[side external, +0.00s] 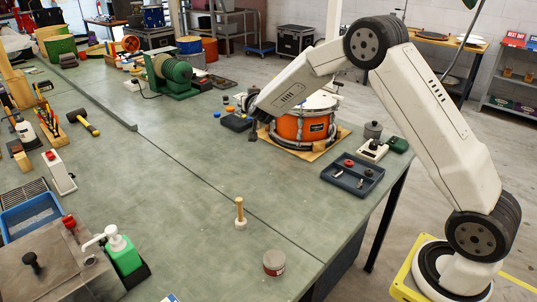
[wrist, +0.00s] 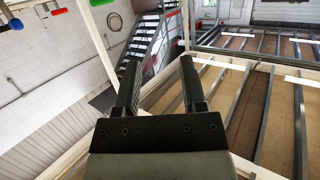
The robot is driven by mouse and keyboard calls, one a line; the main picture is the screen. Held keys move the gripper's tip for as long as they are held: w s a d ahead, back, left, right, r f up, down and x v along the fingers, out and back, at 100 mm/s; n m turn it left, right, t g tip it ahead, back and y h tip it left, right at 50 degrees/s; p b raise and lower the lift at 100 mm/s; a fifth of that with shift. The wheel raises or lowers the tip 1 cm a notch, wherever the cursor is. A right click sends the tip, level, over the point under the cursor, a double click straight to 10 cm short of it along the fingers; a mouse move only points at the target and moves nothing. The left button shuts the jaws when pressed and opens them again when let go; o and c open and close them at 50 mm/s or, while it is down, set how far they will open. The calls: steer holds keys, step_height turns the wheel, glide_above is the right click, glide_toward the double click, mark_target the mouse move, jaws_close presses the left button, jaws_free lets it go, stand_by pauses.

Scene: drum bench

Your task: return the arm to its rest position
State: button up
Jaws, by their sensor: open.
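My gripper (wrist: 160,75) is open in the wrist view, its two dark fingers well apart with nothing between them. The wrist camera looks across the room, with no bench or drum in its picture. In the side view my arm is bent at a high elbow. Its forearm slopes down leftward past the orange snare drum (side external: 303,127), hiding part of it. The dark end of the arm (side external: 250,105) is at the drum's left side. The fingers are too small there to make out, and I cannot tell their gap from the drum.
The drum sits on a wooden board (side external: 318,150) on the green bench (side external: 180,190). A dark parts tray (side external: 352,183), a grey pot (side external: 373,130) and a small white device (side external: 373,150) stand nearby. A wooden peg (side external: 240,213) and a tin (side external: 274,262) stand on the near bench. The bench's middle is clear.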

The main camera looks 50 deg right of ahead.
steer(key=s+a+f+n+g+y, duration=0.2)
steer(key=s+a+n+y, duration=0.15)
steer(key=s+a, duration=0.3)
steer(key=s+a+f+n+g+y, duration=0.1)
steer(key=s+a+f+n+y, duration=0.1)
steer(key=s+a+y, duration=0.4)
steer(key=s+a+f+n+g, duration=0.1)
steer(key=s+f+g, duration=0.1)
steer(key=s, duration=1)
steer(key=s+a+f+n+g, duration=0.1)
steer(key=s+g, duration=0.3)
steer(key=s, duration=0.7)
steer(key=shift+s+a+f+g+h, duration=0.3)
steer(key=shift+s+f+g+h, duration=0.1)
steer(key=shift+f, duration=0.35)
